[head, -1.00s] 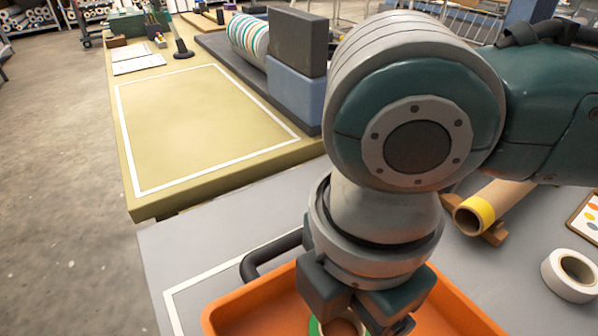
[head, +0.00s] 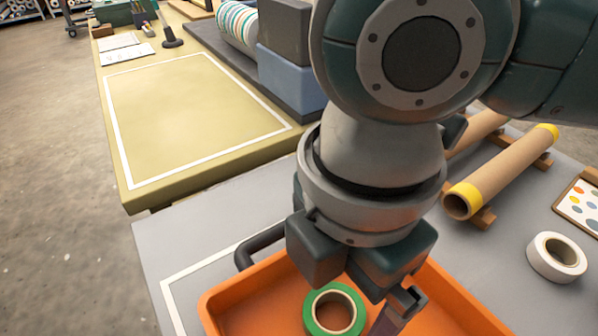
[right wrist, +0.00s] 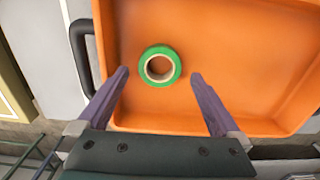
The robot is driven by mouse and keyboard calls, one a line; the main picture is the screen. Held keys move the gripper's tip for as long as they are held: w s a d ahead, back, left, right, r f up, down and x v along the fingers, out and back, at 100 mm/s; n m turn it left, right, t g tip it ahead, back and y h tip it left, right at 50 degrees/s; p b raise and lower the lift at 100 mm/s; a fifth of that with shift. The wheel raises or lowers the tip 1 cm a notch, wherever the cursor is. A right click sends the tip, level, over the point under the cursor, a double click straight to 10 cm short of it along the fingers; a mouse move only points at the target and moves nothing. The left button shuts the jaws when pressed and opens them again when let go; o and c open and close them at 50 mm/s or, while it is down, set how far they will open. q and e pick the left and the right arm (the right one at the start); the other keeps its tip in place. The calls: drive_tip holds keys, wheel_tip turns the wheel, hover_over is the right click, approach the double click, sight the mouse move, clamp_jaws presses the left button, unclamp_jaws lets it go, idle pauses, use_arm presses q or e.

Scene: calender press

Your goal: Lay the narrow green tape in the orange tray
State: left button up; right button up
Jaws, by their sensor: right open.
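The narrow green tape (head: 354,299) lies flat on the floor of the orange tray (head: 229,304), with its pale core facing up. In the right wrist view the tape (right wrist: 174,73) rests near one side of the tray (right wrist: 240,60), clear of the walls. My right gripper (right wrist: 160,80) is open and empty, its two purple fingers spread apart on either side of the tape's line, not touching it. In the head view the right gripper (head: 392,312) hangs over the tray just right of the tape, partly hidden by its own wrist. My left gripper is not in view.
A white tape roll (head: 556,257) and cardboard tubes with yellow ends (head: 500,172) on wooden cradles stand to the right. A colour card (head: 582,205) lies at the right edge. The yellow-green table (head: 190,115) behind has a clear outlined area. The tray has a dark handle (head: 262,245).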

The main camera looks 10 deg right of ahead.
sight(333, 313)
wheel_tip(333, 313, up, 9)
drive_tip(key=p, duration=0.2)
drive_tip(key=s+a+f+m+t+y, duration=0.1)
drive_tip(key=s+a+m+y, duration=0.25)
drive_tip(key=a+m, duration=0.2)
drive_tip(key=s+d+f+m+t+h, duration=0.1)
drive_tip(key=d+f+m, duration=0.1)
drive_tip(key=d+m, duration=0.2)
drive_tip(key=s+d+f+m+h, duration=0.1)
drive_tip(key=s+d+f+m, duration=0.1)
drive_tip(key=d+m, duration=0.3)
drive_tip(key=s+d+f+m+t+h, duration=0.1)
drive_tip(key=s+d+f+m, duration=0.1)
drive_tip(key=d+m, duration=0.3)
drive_tip(key=shift+d+m+t, duration=0.25)
drive_tip(key=shift+d+t, duration=0.05)
drive_tip(key=shift+d, duration=0.8)
